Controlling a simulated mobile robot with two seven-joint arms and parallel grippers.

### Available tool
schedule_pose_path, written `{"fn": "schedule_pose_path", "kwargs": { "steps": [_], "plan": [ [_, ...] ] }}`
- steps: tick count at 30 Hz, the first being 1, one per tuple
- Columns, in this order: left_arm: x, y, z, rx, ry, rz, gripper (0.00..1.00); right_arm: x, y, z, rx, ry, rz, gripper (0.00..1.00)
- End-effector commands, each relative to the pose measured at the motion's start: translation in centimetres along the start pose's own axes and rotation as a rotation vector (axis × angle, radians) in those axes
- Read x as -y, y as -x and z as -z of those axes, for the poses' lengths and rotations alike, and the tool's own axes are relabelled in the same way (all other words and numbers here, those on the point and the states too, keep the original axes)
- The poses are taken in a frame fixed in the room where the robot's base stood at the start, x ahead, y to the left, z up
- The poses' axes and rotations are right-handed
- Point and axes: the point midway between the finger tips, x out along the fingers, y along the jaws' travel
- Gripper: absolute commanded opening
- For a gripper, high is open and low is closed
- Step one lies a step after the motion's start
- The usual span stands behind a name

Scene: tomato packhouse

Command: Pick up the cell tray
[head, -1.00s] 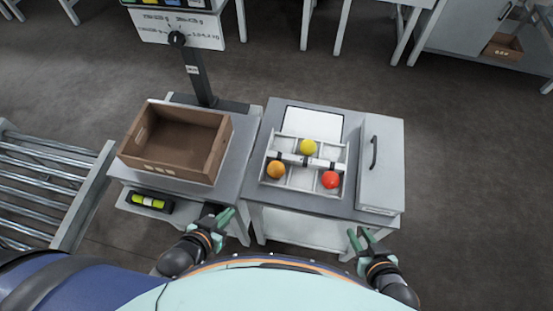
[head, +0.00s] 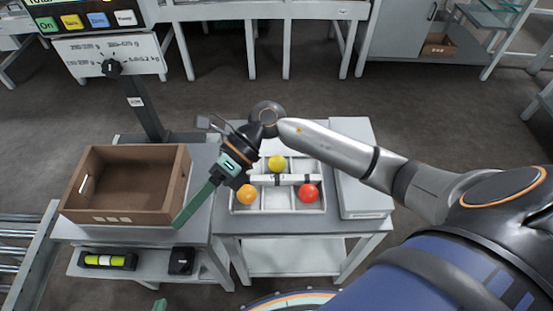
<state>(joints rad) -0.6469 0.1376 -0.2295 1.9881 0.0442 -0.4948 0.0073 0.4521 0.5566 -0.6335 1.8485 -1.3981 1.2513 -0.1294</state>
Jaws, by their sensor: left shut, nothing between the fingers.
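The white cell tray (head: 279,212) sits on the grey table in the head view. It has a bar (head: 291,180) with dark bands across its middle. A yellow ball-like fruit (head: 277,163), an orange one (head: 246,195) and a red one (head: 308,193) lie in separate cells. My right gripper (head: 178,222) reaches across from the right and points down-left, left of the tray, near the cardboard box's right side. Its fingers overlap in view, so their opening cannot be told. My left gripper (head: 160,304) shows only a green tip at the bottom edge, shut and empty, apart from the tray.
An open brown box (head: 120,218) stands on the left table, beside a scale post (head: 146,110) with a display. A grey lidded case (head: 366,205) is right of the tray. A low shelf (head: 215,268) holds a yellow-green level (head: 103,261).

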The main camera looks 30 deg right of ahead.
Motion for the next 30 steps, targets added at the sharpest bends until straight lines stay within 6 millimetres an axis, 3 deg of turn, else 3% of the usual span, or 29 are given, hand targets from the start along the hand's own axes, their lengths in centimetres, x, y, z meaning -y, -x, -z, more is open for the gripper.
{"fn": "schedule_pose_path", "kwargs": {
  "steps": [1,3,6,9,13,17,24,30],
  "plan": [
    [-0.1,-0.9,-0.8,0.0,-0.002,-0.006,0.0,3.0,1.3,1.5,-0.132,0.085,0.134,0.33],
    [-0.4,-1.4,-1.2,0.002,-0.004,-0.013,0.0,6.4,4.3,3.0,-0.308,0.161,0.315,0.33],
    [-0.6,-1.9,-1.4,-0.001,-0.005,-0.021,0.0,10.0,9.5,4.2,-0.51,0.207,0.548,0.33],
    [-0.7,-2.2,-1.8,0.004,-0.007,-0.023,0.0,11.8,14.3,4.5,-0.645,0.206,0.725,0.33],
    [-0.7,-2.4,-2.0,0.008,-0.01,-0.024,0.0,12.6,18.0,4.7,-0.737,0.185,0.853,0.33],
    [-0.7,-2.5,-1.9,0.002,-0.011,-0.025,0.0,13.6,18.5,5.5,-0.764,0.175,0.887,0.33],
    [-0.6,-2.6,-1.8,-0.007,-0.012,-0.025,0.0,16.8,16.7,7.7,-0.762,0.175,0.883,0.33],
    [-0.6,-2.7,-1.9,-0.007,-0.012,-0.024,0.0,18.1,16.0,8.5,-0.76,0.177,0.884,0.33]
  ]
}}
